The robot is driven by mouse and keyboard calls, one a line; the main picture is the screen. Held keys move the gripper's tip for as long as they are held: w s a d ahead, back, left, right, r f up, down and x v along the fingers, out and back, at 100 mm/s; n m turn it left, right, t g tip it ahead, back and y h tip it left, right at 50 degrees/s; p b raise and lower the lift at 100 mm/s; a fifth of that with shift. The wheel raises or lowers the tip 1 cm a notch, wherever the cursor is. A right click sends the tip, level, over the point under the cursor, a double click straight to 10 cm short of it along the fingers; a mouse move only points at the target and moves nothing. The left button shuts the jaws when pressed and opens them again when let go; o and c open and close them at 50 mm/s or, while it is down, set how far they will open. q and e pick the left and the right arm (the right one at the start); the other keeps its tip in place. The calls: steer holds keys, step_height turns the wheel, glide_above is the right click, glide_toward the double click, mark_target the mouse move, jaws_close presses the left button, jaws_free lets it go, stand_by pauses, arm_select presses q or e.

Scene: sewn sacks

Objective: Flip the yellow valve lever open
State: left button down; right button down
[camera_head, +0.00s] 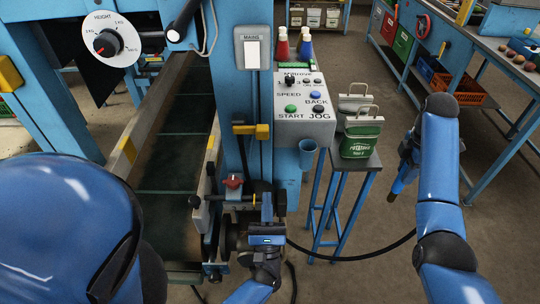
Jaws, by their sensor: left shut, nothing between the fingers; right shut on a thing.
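My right gripper (405,160) hangs at the right, away from the column, shut on a slim blue thing with an orange-brown end (396,188).
A red knob (233,181) sits on the pipework left of my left gripper. A black hose (355,257) crosses the floor.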

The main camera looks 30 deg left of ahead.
mark_target(251, 132)
arm_select(q)
steer(key=shift+r, duration=0.1)
arm_select(e)
steer(key=shift+r, duration=0.1)
